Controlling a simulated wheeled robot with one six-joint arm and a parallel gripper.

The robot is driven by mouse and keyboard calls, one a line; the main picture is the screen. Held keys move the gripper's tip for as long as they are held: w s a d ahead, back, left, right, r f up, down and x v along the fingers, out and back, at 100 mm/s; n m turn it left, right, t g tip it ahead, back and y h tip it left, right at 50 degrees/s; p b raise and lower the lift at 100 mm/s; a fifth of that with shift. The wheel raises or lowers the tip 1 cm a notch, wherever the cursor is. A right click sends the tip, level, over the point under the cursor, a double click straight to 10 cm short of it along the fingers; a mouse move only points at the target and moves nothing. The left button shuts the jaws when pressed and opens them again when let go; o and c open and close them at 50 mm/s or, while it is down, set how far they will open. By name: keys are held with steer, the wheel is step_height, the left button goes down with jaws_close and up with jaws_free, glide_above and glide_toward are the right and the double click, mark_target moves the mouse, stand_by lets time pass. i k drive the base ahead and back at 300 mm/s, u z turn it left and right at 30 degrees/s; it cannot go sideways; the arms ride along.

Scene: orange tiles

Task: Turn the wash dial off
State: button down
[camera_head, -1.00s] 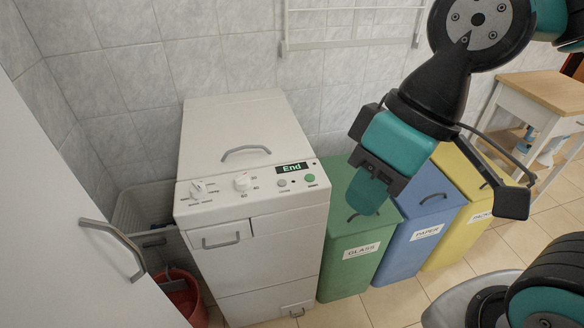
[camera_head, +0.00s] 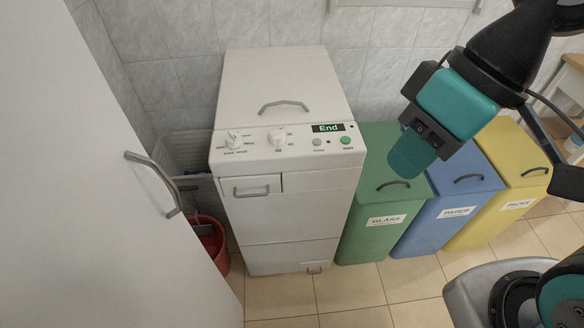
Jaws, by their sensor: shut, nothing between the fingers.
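The white washing machine (camera_head: 290,215) stands against the tiled wall, left of the bins. Its sloped front panel carries two white dials. The left dial (camera_head: 235,138) has small labels around it that are too small to read. The second dial (camera_head: 277,136) is to its right. A display (camera_head: 328,128) shows "End" in green, above a grey button (camera_head: 317,142) and a green button (camera_head: 345,140). My gripper (camera_head: 408,160) is shut and empty. It hangs in front of the green bin in the picture, right of the machine and apart from the panel.
Green (camera_head: 375,215), blue (camera_head: 440,215) and yellow (camera_head: 500,205) bins stand right of the machine. A white door with a grey handle (camera_head: 153,182) fills the left. A red bucket (camera_head: 212,245) and a pale basket (camera_head: 190,155) sit between. Tiled floor in front is clear.

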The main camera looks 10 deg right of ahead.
mark_target(235, 141)
steer(key=z, duration=1.35)
steer(key=i, duration=0.7)
steer(key=u, duration=3.1)
